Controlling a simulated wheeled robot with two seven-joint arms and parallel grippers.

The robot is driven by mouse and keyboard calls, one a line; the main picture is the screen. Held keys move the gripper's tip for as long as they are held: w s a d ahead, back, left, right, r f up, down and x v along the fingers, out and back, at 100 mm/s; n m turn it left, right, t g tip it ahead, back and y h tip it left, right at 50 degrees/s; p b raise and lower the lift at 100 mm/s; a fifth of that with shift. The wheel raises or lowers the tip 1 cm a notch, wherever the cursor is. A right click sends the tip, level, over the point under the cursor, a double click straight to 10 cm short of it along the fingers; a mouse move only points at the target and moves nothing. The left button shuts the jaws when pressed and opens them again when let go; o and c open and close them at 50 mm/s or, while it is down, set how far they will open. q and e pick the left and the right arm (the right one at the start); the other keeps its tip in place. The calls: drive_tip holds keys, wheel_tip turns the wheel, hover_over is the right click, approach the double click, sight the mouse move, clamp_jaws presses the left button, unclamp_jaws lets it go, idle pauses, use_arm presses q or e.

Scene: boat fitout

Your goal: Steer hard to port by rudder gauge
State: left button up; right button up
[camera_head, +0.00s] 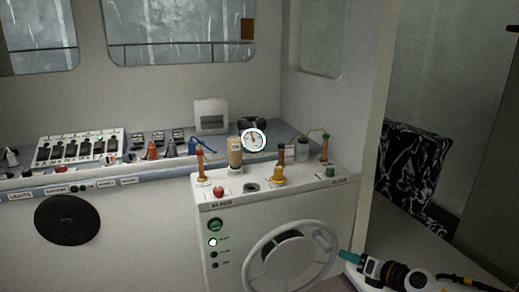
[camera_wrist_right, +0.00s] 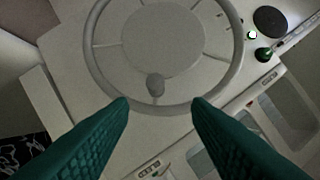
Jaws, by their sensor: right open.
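The white steering wheel (camera_head: 248,258) is on the front of the white helm console. A pale knob (camera_head: 322,240) sits at its upper right. In the right wrist view the wheel rim (camera_wrist_right: 237,45) fills the top, with the knob (camera_wrist_right: 155,85) just beyond the gap between my fingertips. My right gripper (camera_head: 349,256), with teal fingers, is open and empty at the wheel's right side. The fingertips (camera_wrist_right: 161,101) appear close to the rim; contact cannot be told. The round white gauge (camera_head: 253,140) stands on the dash; its reading is too small to tell. My left gripper is out of view.
The helm console (camera_head: 225,205) carries orange-handled levers (camera_head: 279,165), a red button (camera_head: 218,192) and a green knob (camera_head: 215,224). A switch panel (camera_head: 80,147) lies on the dash at left. A wall edge (camera_head: 371,150) and a patterned black-and-white seat (camera_head: 415,165) stand at right.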

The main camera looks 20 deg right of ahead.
sight(321, 240)
drive_tip(key=c, duration=0.3)
drive_tip(key=w+a+f+t+h+b, duration=0.1)
drive_tip(key=w+b, duration=0.3)
drive_tip(key=w+a+f+t+h+b, duration=0.1)
drive_tip(key=w+t+b, duration=0.1)
drive_tip(key=w+b, duration=0.2)
drive_tip(key=w+a+f+t+b, duration=0.1)
drive_tip(key=w+f+b, duration=0.1)
drive_tip(key=w+b, duration=0.2)
drive_tip(key=shift+w+n+h, duration=0.4)
drive_tip(key=shift+w, duration=0.2)
drive_tip(key=shift+c, duration=0.3)
clamp_jaws()
